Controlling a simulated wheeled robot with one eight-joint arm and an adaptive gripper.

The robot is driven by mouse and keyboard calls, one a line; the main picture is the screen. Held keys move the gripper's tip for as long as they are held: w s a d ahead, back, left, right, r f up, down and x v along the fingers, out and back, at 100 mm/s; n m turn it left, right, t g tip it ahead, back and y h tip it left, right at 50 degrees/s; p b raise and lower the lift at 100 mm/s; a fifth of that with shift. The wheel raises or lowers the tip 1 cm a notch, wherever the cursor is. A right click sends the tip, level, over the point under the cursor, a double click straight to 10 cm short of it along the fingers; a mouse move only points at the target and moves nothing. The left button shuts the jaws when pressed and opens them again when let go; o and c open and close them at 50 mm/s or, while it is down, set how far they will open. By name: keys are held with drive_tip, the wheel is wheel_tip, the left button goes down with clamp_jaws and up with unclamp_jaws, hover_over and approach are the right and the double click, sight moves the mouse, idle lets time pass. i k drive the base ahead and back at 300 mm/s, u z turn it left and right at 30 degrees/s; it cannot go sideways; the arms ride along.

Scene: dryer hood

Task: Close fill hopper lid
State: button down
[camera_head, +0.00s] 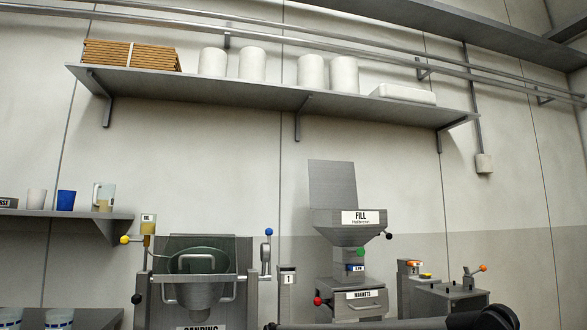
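The fill hopper (347,228) is a grey metal funnel with a white FILL label, standing right of the middle. Its lid (333,184) is a flat grey plate standing up at the hopper's back edge, so the hopper is open. A black knob (388,236) sticks out at the hopper's right side. A green knob shows just below the hopper. The inside of the hopper is hidden from this low angle. A dark arm part of mine crosses the bottom edge, below the hopper. No gripper fingers show.
A machine with a round green-grey bowl (198,262) stands left of the hopper. A grey unit with an orange-tipped lever (468,280) stands to the right. A long wall shelf (270,92) with white canisters hangs above the lid. The space between lid and shelf is clear.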

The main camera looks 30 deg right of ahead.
sight(333, 185)
drive_tip(key=z, duration=0.05)
drive_tip(key=k, duration=1.2)
drive_tip(key=z, duration=0.5)
drive_tip(key=i, duration=1)
drive_tip(key=u, duration=0.05)
